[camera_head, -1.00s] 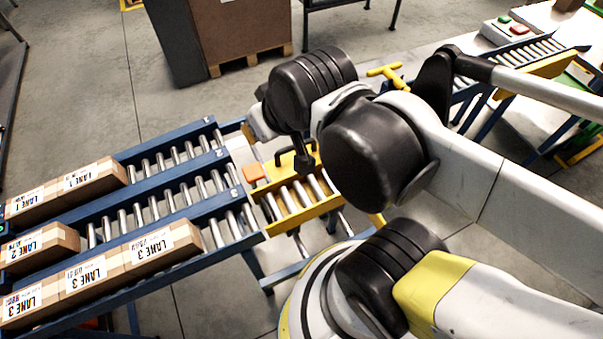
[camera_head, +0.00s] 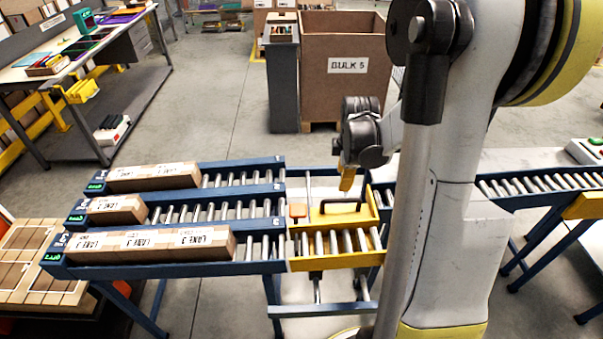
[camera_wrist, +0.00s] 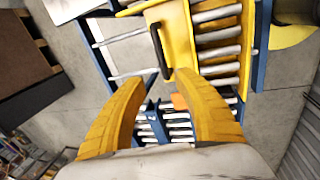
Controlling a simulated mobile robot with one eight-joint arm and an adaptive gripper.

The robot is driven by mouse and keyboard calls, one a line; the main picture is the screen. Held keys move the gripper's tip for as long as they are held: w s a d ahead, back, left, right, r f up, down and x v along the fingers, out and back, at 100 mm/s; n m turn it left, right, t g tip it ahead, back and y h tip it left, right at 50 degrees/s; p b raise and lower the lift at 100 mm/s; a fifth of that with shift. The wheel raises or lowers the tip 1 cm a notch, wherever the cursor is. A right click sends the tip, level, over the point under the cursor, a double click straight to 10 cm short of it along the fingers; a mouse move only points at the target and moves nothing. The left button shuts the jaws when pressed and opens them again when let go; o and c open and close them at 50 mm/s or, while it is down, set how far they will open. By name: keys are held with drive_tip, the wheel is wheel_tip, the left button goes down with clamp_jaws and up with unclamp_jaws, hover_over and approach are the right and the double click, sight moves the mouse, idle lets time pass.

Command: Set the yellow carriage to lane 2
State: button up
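The yellow carriage (camera_head: 335,263) stands at the right end of the lanes, its rollers in line with lane 3, the front lane (camera_head: 255,266). Its yellow top plate and black handle (camera_head: 345,201) lie behind those rollers, roughly level with lane 2 (camera_head: 208,211). An orange piece (camera_head: 298,210) sits at its left side. My gripper (camera_head: 346,184) is above and behind the handle, pointing down. In the wrist view my gripper (camera_wrist: 160,78) is open, with the carriage (camera_wrist: 178,32) ahead and the handle (camera_wrist: 158,48) just beyond and between the fingertips. I see no contact.
Cartons lie on lane 1 (camera_head: 152,176), lane 2 (camera_head: 116,209) and lane 3 (camera_head: 150,245), towards their left ends. A roller conveyor (camera_head: 540,184) runs off at the right. A BULK 5 bin (camera_head: 343,80) and a grey cabinet (camera_head: 283,88) stand behind.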

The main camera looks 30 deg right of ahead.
sight(341, 199)
drive_tip(key=shift+n, duration=0.4)
drive_tip(key=b+x, duration=0.1)
drive_tip(key=x, duration=0.3)
drive_tip(key=b+x, duration=0.2)
drive_tip(key=x, duration=0.2)
drive_tip(key=b+x, duration=0.1)
drive_tip(key=x, duration=0.3)
drive_tip(key=shift+s+d+f, duration=0.3)
drive_tip(key=shift+s+d, duration=0.05)
drive_tip(key=shift+r, duration=0.1)
clamp_jaws()
